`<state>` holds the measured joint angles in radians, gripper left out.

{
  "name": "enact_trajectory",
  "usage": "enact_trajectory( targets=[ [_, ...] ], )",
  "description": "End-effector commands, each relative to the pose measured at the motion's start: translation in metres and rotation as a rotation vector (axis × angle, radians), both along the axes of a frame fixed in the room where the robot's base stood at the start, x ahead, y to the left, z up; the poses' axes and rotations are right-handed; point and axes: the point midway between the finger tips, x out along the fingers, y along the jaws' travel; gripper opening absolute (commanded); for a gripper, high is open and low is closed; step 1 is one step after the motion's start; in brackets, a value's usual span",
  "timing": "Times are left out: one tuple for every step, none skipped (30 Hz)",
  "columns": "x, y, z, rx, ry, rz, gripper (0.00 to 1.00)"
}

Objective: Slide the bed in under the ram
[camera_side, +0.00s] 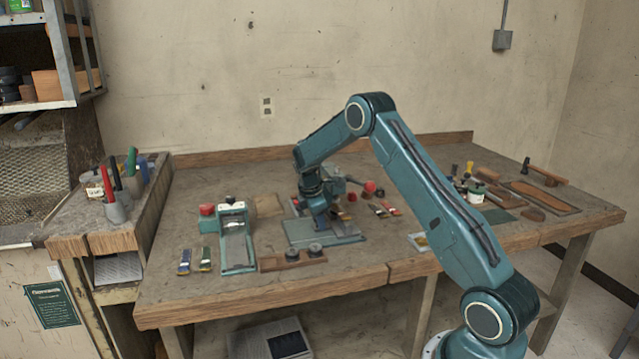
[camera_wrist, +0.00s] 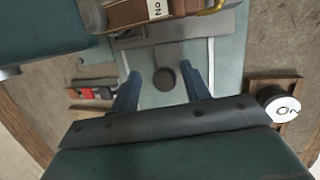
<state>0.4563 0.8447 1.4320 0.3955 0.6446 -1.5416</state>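The bed, a pale teal plate (camera_side: 298,232), lies on the bench beneath my gripper; in the wrist view its surface (camera_wrist: 150,98) carries a dark round knob (camera_wrist: 165,79). My gripper (camera_side: 321,228) points down over the plate. In the wrist view its two blue fingers (camera_wrist: 160,87) stand apart on either side of the knob, with visible gaps, so it is open and empty. A dark grey crossbar (camera_wrist: 175,27) and a brown block with a label (camera_wrist: 130,12) lie across the plate's far end. I cannot tell which part is the ram; my arm partly hides the machine.
A second teal machine (camera_side: 237,247) stands to the left. A wooden holder with two dark rounds (camera_side: 292,260) lies in front.

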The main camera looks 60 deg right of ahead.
Motion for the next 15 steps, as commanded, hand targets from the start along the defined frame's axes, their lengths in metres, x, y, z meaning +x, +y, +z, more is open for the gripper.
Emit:
enact_trajectory(
  targets=[
    [-0.004, 0.002, -0.015, 0.013, 0.02, 0.006, 0.44],
    [-0.004, 0.003, -0.014, 0.013, 0.02, 0.006, 0.44],
    [-0.004, 0.003, -0.013, 0.012, 0.019, 0.006, 0.44],
    [-0.004, 0.003, -0.012, 0.012, 0.019, 0.007, 0.44],
    [-0.004, 0.003, -0.011, 0.012, 0.019, 0.007, 0.44],
    [-0.004, 0.003, -0.009, 0.012, 0.019, 0.007, 0.44],
    [-0.004, 0.003, -0.007, 0.012, 0.02, 0.008, 0.44],
    [-0.004, 0.003, -0.005, 0.012, 0.02, 0.008, 0.44],
    [-0.004, 0.003, -0.003, 0.012, 0.02, 0.008, 0.44],
    [-0.004, 0.003, -0.001, 0.013, 0.021, 0.007, 0.44],
    [-0.004, 0.003, 0.001, 0.013, 0.02, 0.007, 0.44],
    [-0.004, 0.003, 0.003, 0.013, 0.02, 0.007, 0.44],
    [-0.004, 0.003, 0.006, 0.012, 0.019, 0.006, 0.44],
    [-0.003, 0.003, 0.008, 0.011, 0.018, 0.006, 0.44],
    [-0.003, 0.002, 0.011, 0.01, 0.017, 0.006, 0.44]
  ],
)
